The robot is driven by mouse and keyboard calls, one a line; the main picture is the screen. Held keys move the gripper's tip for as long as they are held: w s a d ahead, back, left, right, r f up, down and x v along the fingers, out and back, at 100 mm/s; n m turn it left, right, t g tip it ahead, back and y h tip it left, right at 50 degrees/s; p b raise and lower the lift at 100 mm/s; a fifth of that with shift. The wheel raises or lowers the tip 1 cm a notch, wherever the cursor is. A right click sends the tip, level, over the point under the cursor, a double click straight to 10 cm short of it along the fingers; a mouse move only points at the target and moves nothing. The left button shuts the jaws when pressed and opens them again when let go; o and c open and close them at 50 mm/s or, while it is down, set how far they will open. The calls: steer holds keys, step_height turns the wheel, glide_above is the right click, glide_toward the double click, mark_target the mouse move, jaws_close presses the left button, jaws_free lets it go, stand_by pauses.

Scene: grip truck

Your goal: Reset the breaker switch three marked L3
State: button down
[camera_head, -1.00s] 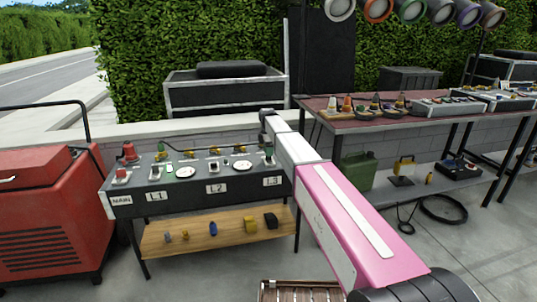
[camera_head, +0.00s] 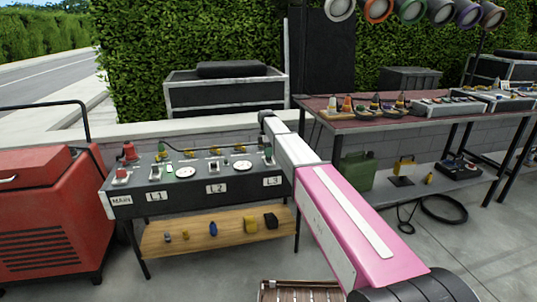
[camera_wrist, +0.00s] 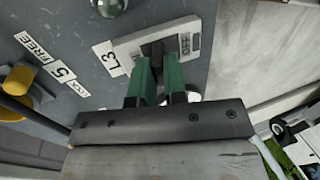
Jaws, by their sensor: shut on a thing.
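The breaker panel (camera_head: 190,182) is a dark box on a stand with plates MAIN, L1, L2 and L3. The L3 plate (camera_head: 272,182) is at its right end; it also shows in the wrist view (camera_wrist: 111,59). Beside it in the wrist view is the light switch plate (camera_wrist: 128,44), with an OFF label (camera_wrist: 185,44) on its right. The dark switch lever (camera_wrist: 153,49) stands between the green fingers of my gripper (camera_wrist: 157,66), which is shut on it. The fingers hide part of the lever.
A green knob (camera_wrist: 110,5) and a yellow part (camera_wrist: 18,82) stand near the switch. A red generator (camera_head: 45,210) is left of the panel. A wooden shelf (camera_head: 185,237) is under it. A long table (camera_head: 420,120) stands at right.

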steer(key=shift+w+a+f+g+h, duration=0.1)
steer(key=shift+w+f+g+h, duration=0.15)
steer(key=shift+g, duration=0.4)
steer(key=shift+w+a+g+h, duration=0.15)
steer(key=shift+w+g, duration=0.15)
steer(key=shift+g, duration=0.35)
steer(key=shift+d, duration=0.1)
steer(key=c, duration=1.2)
jaws_free()
steer(key=shift+o, duration=0.2)
